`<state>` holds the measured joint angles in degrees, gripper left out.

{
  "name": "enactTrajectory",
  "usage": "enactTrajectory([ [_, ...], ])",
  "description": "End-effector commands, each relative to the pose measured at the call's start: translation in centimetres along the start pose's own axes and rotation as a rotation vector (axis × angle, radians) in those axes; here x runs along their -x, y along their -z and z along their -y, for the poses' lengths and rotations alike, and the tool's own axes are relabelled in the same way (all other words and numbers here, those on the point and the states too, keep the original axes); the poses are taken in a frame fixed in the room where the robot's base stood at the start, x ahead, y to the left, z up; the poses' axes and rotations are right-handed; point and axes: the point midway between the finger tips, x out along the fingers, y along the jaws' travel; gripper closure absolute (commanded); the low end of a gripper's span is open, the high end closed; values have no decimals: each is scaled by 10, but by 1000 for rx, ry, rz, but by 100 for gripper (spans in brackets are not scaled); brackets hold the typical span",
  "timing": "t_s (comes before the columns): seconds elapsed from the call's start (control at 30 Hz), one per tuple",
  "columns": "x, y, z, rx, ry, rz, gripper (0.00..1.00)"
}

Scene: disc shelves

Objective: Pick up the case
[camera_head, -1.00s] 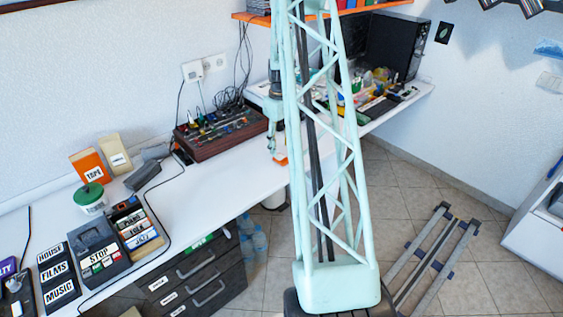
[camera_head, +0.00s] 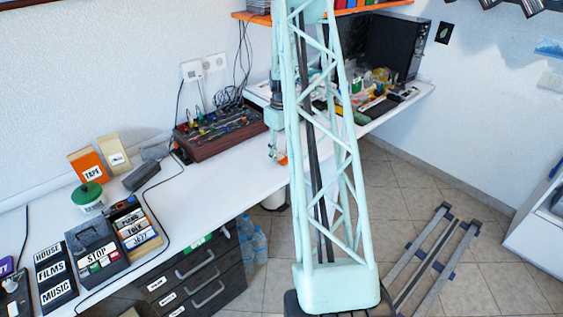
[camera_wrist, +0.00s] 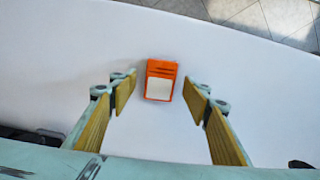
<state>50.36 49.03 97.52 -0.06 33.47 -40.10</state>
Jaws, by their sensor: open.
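The case is a small orange box (camera_wrist: 152,68) with a pale label, lying on the white desk. In the wrist view it sits midway between my gripper's (camera_wrist: 160,90) two open fingers, with a gap on each side; I cannot tell how far below the fingertips it is. In the head view, my gripper (camera_head: 276,153) hangs over the desk near its front edge, partly behind my mast. A bit of the orange case (camera_head: 283,160) shows beside the fingers; the rest is hidden.
A dark red box with knobs (camera_head: 221,133) stands behind and left of my gripper. An orange TAPE box (camera_head: 92,174), a green-lidded pot (camera_head: 88,197) and a STOP recorder (camera_head: 97,253) are further left. The white desk (camera_head: 215,185) is clear between.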

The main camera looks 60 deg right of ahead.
Motion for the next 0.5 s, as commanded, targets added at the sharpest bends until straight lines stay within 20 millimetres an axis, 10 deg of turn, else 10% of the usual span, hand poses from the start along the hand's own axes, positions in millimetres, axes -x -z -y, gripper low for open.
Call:
enactTrajectory([
  [0.5,-10,0,0,0,-1,0,56],
])
